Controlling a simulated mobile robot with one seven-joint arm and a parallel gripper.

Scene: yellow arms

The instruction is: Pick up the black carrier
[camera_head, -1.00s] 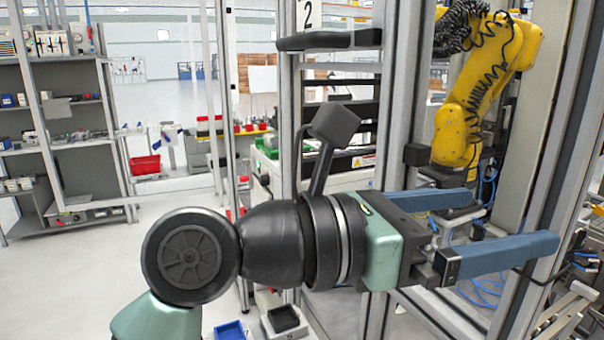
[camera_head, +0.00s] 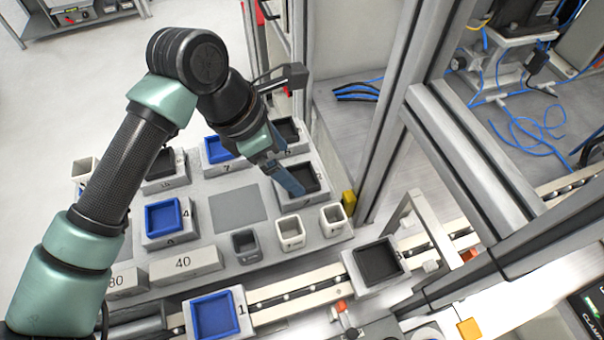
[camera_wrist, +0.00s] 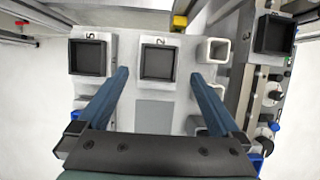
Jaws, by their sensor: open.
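Several square black carriers sit in grey holders. One black carrier (camera_head: 303,176) on the pale board, its holder marked 2, also shows in the wrist view (camera_wrist: 158,62). Another black carrier (camera_head: 286,130) is behind it, and also shows in the wrist view (camera_wrist: 90,58). A third black carrier (camera_head: 160,165) is at the left, partly behind my arm. One more black carrier (camera_head: 378,261) is on the rail at the right. My gripper (camera_wrist: 160,76) is open and empty. Its fingers point toward the carrier marked 2, one on each side of it in the wrist view.
Blue carriers (camera_head: 163,217) and several small open cups (camera_head: 290,233) share the board. A blue carrier (camera_head: 213,316) is on the front rail. A metal frame post (camera_head: 390,110) stands close to the right of my gripper. A yellow block (camera_head: 348,202) is at its foot.

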